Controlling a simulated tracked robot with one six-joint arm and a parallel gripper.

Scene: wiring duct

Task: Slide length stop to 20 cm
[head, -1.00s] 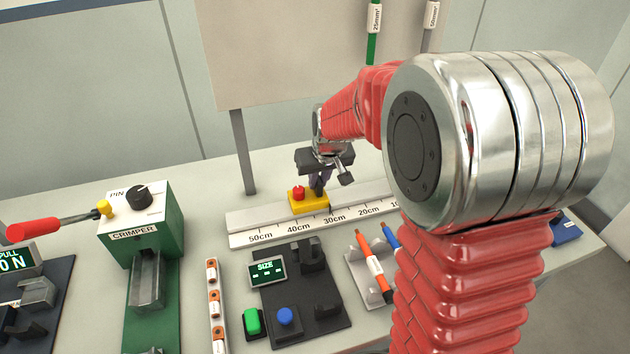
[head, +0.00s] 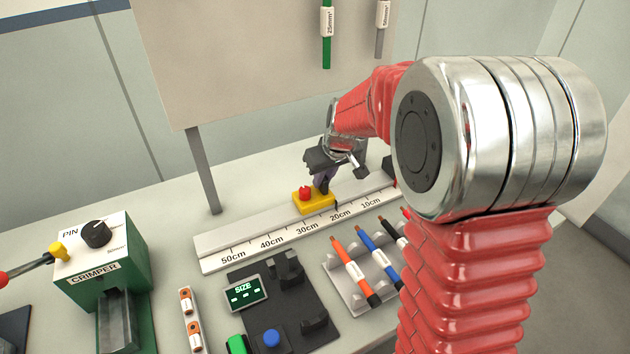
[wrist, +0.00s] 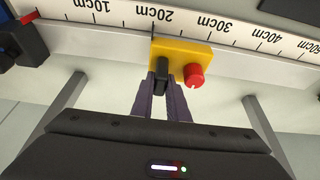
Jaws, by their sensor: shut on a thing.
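The length stop (head: 314,202) is a yellow block with a red knob, sitting on the white ruler rail (head: 222,248). In the wrist view the stop (wrist: 181,54) has its left edge about at the 20cm mark, and its body extends toward 30cm. My gripper (head: 322,182) reaches down to the stop from behind. In the wrist view its dark fingers (wrist: 163,80) are shut on the stop's black tab, beside the red knob (wrist: 194,76). The fingers partly hide the tab.
A green crimper (head: 105,265) stands at the left. In front of the rail are a dark fixture with a SIZE display (head: 241,292) and a grey rack (head: 350,290) with several coloured cables. A board on posts (head: 203,170) stands behind.

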